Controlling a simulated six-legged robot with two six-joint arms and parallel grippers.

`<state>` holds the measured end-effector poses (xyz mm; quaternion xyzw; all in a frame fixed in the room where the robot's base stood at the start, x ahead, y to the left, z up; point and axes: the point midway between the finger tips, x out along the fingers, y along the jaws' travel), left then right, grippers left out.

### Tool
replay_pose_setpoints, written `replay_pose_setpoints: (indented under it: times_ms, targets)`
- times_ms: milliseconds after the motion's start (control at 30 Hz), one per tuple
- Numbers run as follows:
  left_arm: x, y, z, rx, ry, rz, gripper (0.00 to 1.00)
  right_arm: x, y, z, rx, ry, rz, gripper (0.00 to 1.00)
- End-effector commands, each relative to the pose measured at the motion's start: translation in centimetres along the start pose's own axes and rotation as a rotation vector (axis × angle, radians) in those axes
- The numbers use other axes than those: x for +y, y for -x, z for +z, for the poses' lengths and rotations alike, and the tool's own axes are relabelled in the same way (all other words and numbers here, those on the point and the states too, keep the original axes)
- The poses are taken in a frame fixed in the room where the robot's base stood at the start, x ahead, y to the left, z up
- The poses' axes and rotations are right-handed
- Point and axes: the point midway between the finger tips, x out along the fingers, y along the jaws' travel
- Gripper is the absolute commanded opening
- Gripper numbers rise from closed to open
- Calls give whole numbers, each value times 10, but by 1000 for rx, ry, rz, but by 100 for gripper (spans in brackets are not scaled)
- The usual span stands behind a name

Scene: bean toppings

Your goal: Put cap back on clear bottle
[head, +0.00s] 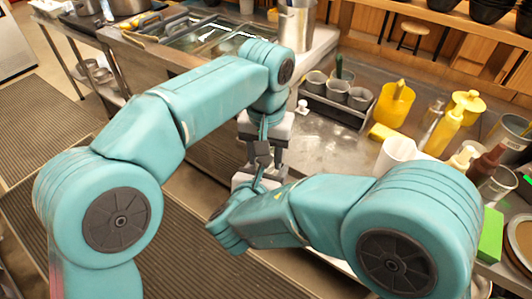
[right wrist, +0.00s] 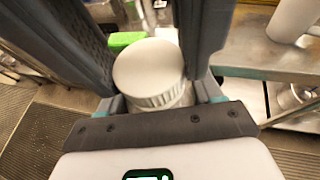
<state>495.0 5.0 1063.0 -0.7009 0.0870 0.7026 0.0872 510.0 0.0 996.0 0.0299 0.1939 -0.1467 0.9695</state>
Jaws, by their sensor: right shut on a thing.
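A round white cap (right wrist: 148,72) with a ribbed rim sits between the two dark fingers of my right gripper (right wrist: 155,45) in the right wrist view. The right gripper is shut on it; I cannot tell whether a bottle body is attached to it. In the head view my right gripper (head: 250,183) is mostly hidden by its own arm, and the cap cannot be made out. My left gripper (head: 263,152) points down just above the right one, near the counter's front edge; its fingers are too small and covered to tell open from shut. I cannot pick out the clear bottle.
The metal counter (head: 310,140) holds a caddy of metal cups (head: 335,100), a yellow container (head: 393,103), a white cup (head: 398,152), several sauce bottles and a green box (head: 491,235) at right. A small white knobbed item (head: 302,106) stands near the caddy. Floor mats lie at left.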

Motion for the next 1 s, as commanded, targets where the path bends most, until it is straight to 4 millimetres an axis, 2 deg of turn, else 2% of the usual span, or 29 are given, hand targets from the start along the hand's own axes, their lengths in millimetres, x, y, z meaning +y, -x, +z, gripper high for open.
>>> replay_pose_setpoints:
  times_ms: [200, 467, 500, 533, 567, 833, 1000]
  targets:
    - [0, 0, 0, 0, -227, -1, 8, 0, 0, 1, -2, -1, 0, 0]
    - [0, 0, 0, 0, -238, -1, 8, 0, 0, 1, -2, -1, -1, 0]
    - [0, 0, 0, 0, -237, -1, 57, 0, 0, 1, -2, -1, -1, 0]
    - [0, 0, 0, 0, -237, -1, 67, 0, 0, 1, -2, -1, -1, 0]
    - [0, 0, 0, 0, -237, -1, 70, 0, 0, 1, -2, -1, -1, 0]
    - [0, 1, 0, 1, -236, 0, 70, 0, 0, 1, -2, -1, 0, 0]
    - [0, 21, -1, 3, -236, 0, 70, 0, 0, 1, -2, -1, 0, 0]
